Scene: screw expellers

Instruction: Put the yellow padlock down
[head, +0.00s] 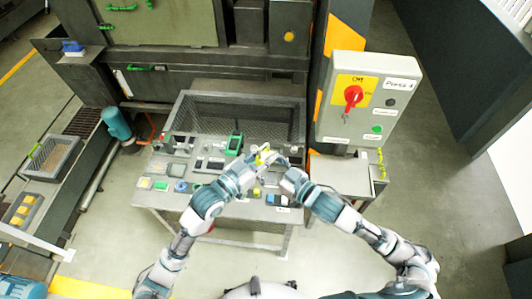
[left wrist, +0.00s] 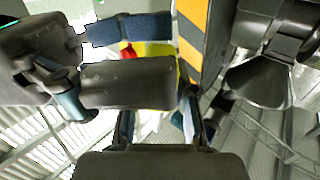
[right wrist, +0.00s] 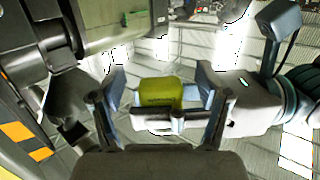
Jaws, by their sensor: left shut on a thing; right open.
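The yellow padlock (head: 264,155) is above the work table, between my two grippers in the head view. My left gripper (head: 258,164) is shut on it. In the right wrist view the padlock's yellow-green body (right wrist: 160,92) shows between the spread fingers of my right gripper (right wrist: 160,100), which is open and close to it. A grey and blue finger part crosses its lower side there. In the left wrist view a yellow patch (left wrist: 160,50) shows behind dark gripper parts, which hide most of it. I cannot tell whether the right fingers touch the padlock.
The table (head: 240,209) carries several small items, among them a green-framed one (head: 235,142). A mesh guard (head: 270,115) stands at its back. A grey control box (head: 368,100) with a red switch (head: 353,96) stands at the right. Floor is clear at the right.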

